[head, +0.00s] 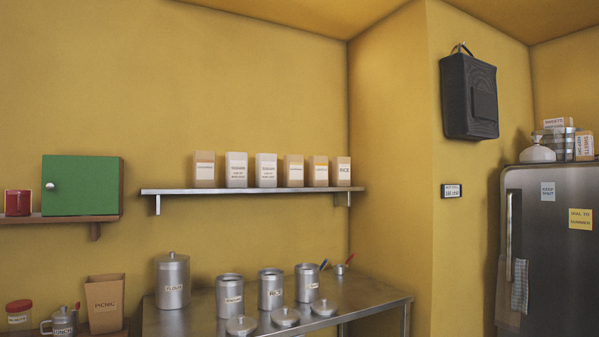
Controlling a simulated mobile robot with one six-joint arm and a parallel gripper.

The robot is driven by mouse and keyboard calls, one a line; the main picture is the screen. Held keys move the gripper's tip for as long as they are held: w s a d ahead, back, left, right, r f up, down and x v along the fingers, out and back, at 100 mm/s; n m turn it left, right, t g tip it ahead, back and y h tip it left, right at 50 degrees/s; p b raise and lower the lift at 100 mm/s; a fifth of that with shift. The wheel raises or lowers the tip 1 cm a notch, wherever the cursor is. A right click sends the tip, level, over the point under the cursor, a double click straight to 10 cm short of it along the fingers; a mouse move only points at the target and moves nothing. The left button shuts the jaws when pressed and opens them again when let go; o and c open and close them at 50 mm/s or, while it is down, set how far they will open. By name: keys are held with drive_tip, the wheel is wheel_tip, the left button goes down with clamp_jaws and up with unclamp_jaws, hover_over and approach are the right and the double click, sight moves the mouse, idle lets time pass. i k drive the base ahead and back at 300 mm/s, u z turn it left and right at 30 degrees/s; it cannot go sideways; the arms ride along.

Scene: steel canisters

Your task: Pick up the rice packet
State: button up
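The rice packet (343,172) is a small tan upright packet labelled RICE. It stands at the right end of a row of several packets on the wall shelf (270,190). A steel canister labelled RICE (271,290) stands below on the steel table, between two other open canisters. My gripper does not show in the head view.
The steel table (365,296) also holds a tall lidded canister (172,281) and loose lids (285,316). A green cabinet (82,185) sits on a left shelf. A wall corner lies right of the shelf; a fridge (545,245) stands far right.

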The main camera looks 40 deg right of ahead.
sight(341, 166)
drive_tip(key=u, duration=0.75)
drive_tip(key=k, duration=1.2)
drive_tip(key=z, duration=2.4)
drive_tip(key=i, duration=0.3)
drive_tip(key=u, duration=0.65)
